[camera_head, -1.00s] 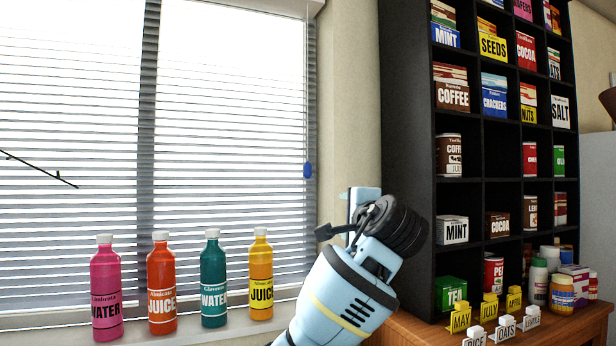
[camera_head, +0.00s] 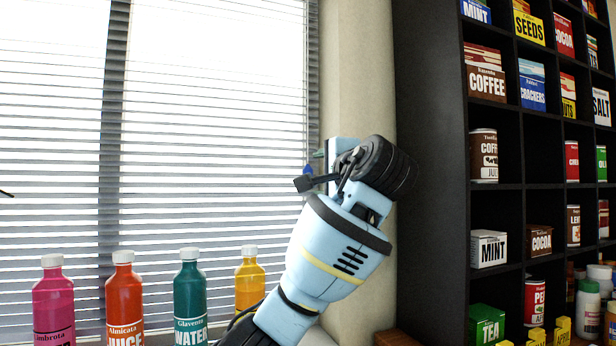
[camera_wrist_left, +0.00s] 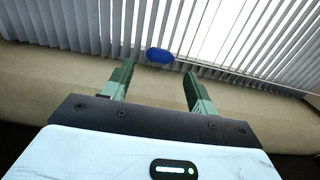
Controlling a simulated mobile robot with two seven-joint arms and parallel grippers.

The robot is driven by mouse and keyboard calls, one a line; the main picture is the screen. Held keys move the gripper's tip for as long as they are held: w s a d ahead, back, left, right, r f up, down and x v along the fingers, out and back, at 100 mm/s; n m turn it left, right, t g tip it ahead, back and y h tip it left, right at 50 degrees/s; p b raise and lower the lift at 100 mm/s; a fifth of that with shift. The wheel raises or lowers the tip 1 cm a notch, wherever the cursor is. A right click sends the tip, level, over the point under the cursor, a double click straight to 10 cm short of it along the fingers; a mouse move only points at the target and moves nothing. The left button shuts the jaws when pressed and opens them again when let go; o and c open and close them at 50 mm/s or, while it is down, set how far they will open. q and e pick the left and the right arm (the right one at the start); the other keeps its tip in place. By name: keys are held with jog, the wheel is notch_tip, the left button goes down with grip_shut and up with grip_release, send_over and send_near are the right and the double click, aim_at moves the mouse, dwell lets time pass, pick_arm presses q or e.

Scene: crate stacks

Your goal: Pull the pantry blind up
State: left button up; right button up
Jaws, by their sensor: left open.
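The pantry blind (camera_head: 215,130) hangs over the bright window with its slats lowered; it also fills the top of the left wrist view (camera_wrist_left: 225,30). A small blue oval pull (camera_wrist_left: 160,55) is at the blind's edge. In the left wrist view it lies ahead of and between the fingertips, apart from them. In the head view the pull (camera_head: 307,170) is mostly hidden behind my left gripper (camera_head: 318,160). My left gripper (camera_wrist_left: 158,78) is open and empty, its two green fingers spread. My right gripper is not in view.
Pink (camera_head: 53,305), orange (camera_head: 124,300), teal (camera_head: 190,300) and yellow (camera_head: 250,280) bottles stand along the sill, the yellow one close to my left arm. A dark shelf (camera_head: 430,180) with boxes, cans and jars stands to the right.

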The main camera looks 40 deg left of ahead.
pick_arm(q)
jog(key=shift+x, duration=3.85)
grip_shut()
jog(key=shift+f, duration=0.1)
